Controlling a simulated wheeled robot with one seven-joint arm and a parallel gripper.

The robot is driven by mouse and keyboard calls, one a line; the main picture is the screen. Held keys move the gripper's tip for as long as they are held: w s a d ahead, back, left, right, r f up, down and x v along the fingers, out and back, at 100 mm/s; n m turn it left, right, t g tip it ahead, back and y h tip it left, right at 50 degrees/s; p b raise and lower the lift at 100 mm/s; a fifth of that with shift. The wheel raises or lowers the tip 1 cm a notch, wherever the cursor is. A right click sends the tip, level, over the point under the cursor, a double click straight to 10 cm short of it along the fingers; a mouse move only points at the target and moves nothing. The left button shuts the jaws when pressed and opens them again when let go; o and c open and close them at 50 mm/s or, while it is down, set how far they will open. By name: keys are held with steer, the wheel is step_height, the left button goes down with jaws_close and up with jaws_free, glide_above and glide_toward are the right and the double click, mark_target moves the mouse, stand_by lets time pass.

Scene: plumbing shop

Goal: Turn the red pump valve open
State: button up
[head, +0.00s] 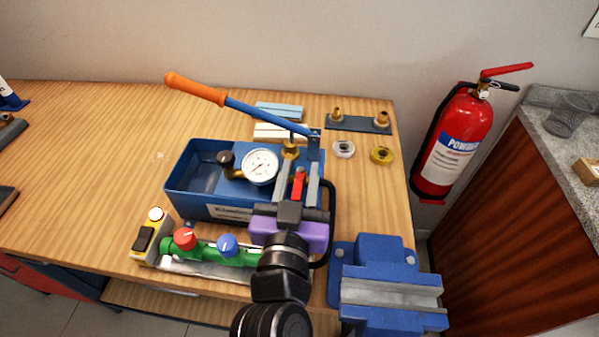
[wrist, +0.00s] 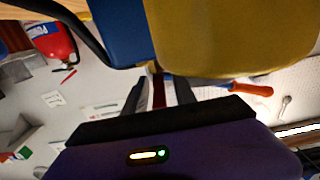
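The pump is a blue tank (head: 200,184) with a white round gauge (head: 259,167) and a long blue lever with an orange grip (head: 195,89). The red pump valve (head: 298,184) shows as a narrow red handle at the tank's right side. My gripper (head: 299,168), with a purple body, reaches over that side with its two grey fingers either side of the red handle. In the wrist view the red handle (wrist: 158,92) stands between the fingers, with gaps seeming to show on both sides. The valve's base is hidden.
A green manifold with a red knob (head: 185,239) and a blue knob (head: 227,244) lies in front of the tank. A blue vise (head: 385,285) stands at the front right. Brass fittings and rings lie behind. A fire extinguisher (head: 458,145) hangs right of the bench.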

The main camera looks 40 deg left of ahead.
jaws_close()
steer(key=shift+r+n+g+y+p, duration=0.1)
steer(key=shift+n+g+y+p, duration=0.3)
steer(key=shift+p, duration=0.85)
steer(key=shift+d+n+y+p, duration=0.1)
steer(key=shift+n+y+p, duration=0.2)
steer(key=shift+y+p, duration=0.25)
steer(key=shift+o, duration=0.8)
jaws_free()
steer(key=shift+d, duration=0.1)
